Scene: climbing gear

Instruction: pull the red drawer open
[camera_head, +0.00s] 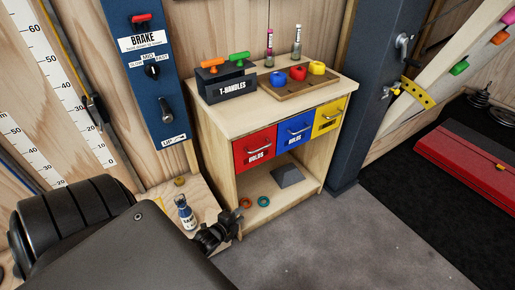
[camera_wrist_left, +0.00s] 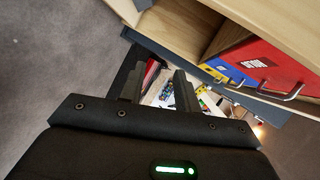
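The red drawer (camera_head: 254,148) is the left one of three drawers in a wooden cabinet (camera_head: 225,182). Its front looks level with the others, so it appears shut. It has a silver bar handle (camera_head: 260,153). My left gripper (camera_head: 219,232) is low in front of the cabinet's left side, below the red drawer and apart from it. In the left wrist view the gripper (camera_wrist_left: 160,86) has its two fingers spread, with nothing between them. The red drawer (camera_wrist_left: 275,66) and its handle (camera_wrist_left: 284,94) show there at the upper right. My right gripper is not in view.
A blue drawer (camera_head: 295,135) and a yellow drawer (camera_head: 327,118) sit to the right. A T-handle box (camera_head: 225,85) and a wooden tray (camera_head: 283,92) stand on top. A bottle (camera_head: 185,213) stands left of my gripper. The grey floor (camera_head: 350,245) in front is clear.

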